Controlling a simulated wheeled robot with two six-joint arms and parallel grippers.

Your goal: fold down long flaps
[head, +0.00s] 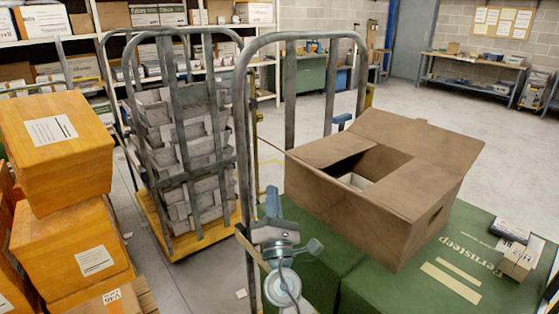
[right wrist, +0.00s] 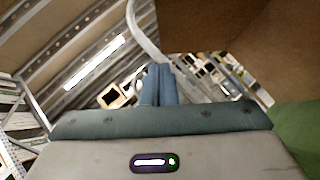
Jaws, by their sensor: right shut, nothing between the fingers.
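The open brown cardboard box (head: 375,215) stands on a green surface at the right of the head view. Its far long flap (head: 420,137) is up and leans outward. The short flaps at its left end (head: 322,150) and right end (head: 410,188) lie inward over the opening. A pale item (head: 355,180) shows inside. I cannot make out the near long flap. My right gripper (head: 273,203) is left of the box, its blue fingers shut and empty; they also show in the right wrist view (right wrist: 158,84), with brown cardboard (right wrist: 220,25) above right. My left gripper is not in view.
A metal cart frame (head: 243,110) rises beside my right gripper. A cart of grey trays (head: 185,145) stands behind it. Orange boxes (head: 60,150) are stacked at left. Small boxes (head: 518,258) lie on the green surface (head: 410,290) at right. Open floor lies beyond.

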